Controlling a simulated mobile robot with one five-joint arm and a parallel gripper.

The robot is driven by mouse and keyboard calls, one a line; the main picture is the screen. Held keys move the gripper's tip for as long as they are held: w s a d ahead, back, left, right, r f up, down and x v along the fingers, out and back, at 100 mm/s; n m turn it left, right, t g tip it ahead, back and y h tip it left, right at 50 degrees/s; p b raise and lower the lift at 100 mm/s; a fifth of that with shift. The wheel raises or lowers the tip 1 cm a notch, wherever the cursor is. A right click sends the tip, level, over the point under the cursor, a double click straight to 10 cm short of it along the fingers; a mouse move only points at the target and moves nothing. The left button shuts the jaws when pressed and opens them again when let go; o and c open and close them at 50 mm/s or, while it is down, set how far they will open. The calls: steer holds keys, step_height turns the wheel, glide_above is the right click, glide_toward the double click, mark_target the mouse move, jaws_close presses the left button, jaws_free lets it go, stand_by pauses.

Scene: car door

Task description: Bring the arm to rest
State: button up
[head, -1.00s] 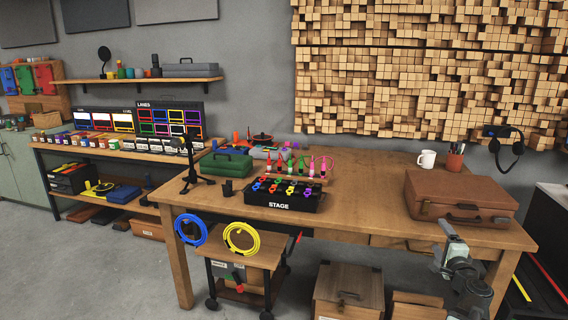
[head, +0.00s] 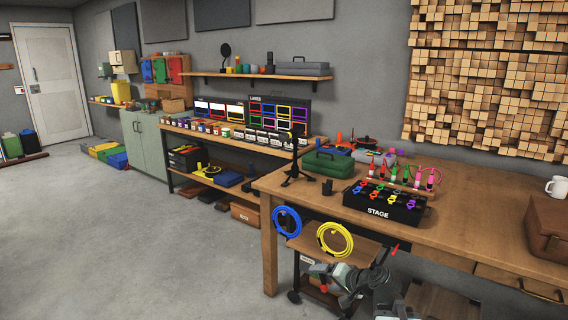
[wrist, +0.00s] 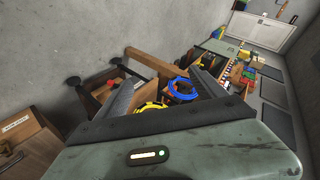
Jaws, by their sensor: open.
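My gripper (head: 316,270) is low in the head view, in front of the wooden workbench (head: 262,199) and below the yellow cable coil. My grey arm reaches up from the bottom edge to it. In the wrist view my gripper (wrist: 166,84) has its two dark jaws apart, with nothing held between them. Beyond the jaws the blue coil (wrist: 180,88) and the yellow coil (wrist: 150,107) show, tilted in that view. Whether the gripper touches the cart below the bench cannot be told.
The blue coil (head: 287,222) and yellow coil (head: 335,239) hang at the bench front. A STAGE box (head: 378,213), a green case (head: 327,163) and a brown suitcase (head: 550,230) sit on top. Open grey floor (head: 130,240) lies at left.

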steer(key=s+a+f+n+g+h, duration=0.1)
steer(key=s+a+f+n+g, duration=0.25)
steer(key=s+a+f, duration=0.3)
steer(key=s+d+f+n+g+h, duration=0.2)
steer(key=s+d+f+g+h, duration=0.3)
steer(key=s+d, duration=0.45)
step_height(320, 180, up, 29)
steer(key=p, duration=2.7)
steer(key=shift+a+f+g+p, duration=0.2)
steer(key=shift+a+g+p, duration=0.1)
steer(key=shift+g+p, duration=0.1)
